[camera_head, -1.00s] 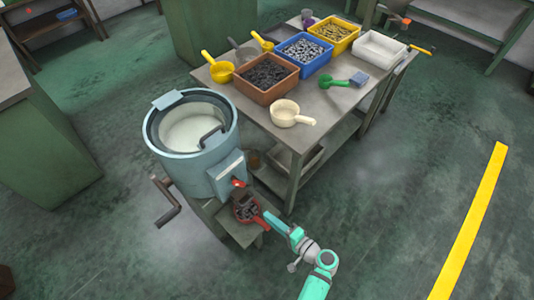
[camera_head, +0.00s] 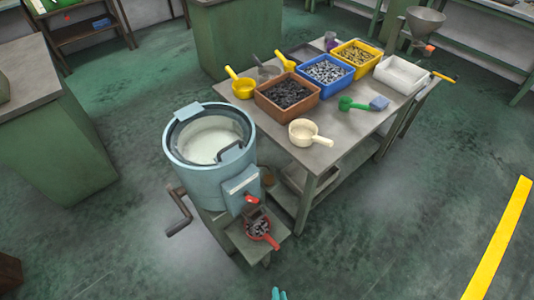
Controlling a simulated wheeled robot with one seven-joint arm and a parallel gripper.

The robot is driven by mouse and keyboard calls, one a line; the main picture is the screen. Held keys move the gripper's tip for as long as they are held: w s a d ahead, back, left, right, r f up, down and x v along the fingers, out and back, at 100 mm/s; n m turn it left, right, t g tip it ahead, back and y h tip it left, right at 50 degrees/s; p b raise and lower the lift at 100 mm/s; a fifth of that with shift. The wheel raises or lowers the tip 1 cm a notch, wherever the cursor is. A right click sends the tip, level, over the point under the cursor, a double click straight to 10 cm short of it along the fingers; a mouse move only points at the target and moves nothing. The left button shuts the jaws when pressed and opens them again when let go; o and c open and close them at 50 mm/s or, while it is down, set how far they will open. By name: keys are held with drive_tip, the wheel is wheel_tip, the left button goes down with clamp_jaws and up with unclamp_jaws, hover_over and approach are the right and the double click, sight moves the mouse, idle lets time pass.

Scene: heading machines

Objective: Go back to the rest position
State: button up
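Only a small teal tip of my gripper (camera_head: 279,294) shows at the bottom edge of the head view. The rest of my arm is out of the picture, and whether the fingers are open or shut is not clear. The tip is apart from everything around it. A red scoop (camera_head: 271,241) with dark pieces in it rests on the small stand below the outlet of the light blue drum machine (camera_head: 205,165). Its handle points down and right.
A workbench (camera_head: 330,158) holds brown (camera_head: 290,108), blue (camera_head: 323,92), yellow (camera_head: 352,68) and white bins (camera_head: 401,75), a cream pan (camera_head: 302,132) and a green scoop (camera_head: 347,103). The machine's crank (camera_head: 180,220) sticks out left. The floor at front right is clear.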

drive_tip(key=s+a+r+n+t, duration=0.2)
drive_tip(key=s+r+n, duration=0.1)
drive_tip(key=r, duration=1)
drive_tip(key=s+a+r+n+t, duration=0.2)
drive_tip(key=s+r+n+t, duration=0.1)
drive_tip(key=r, duration=1)
drive_tip(key=shift+s+a+n+h, duration=0.15)
drive_tip(key=shift+s+n+h, duration=0.2)
drive_tip(key=shift+s, duration=0.2)
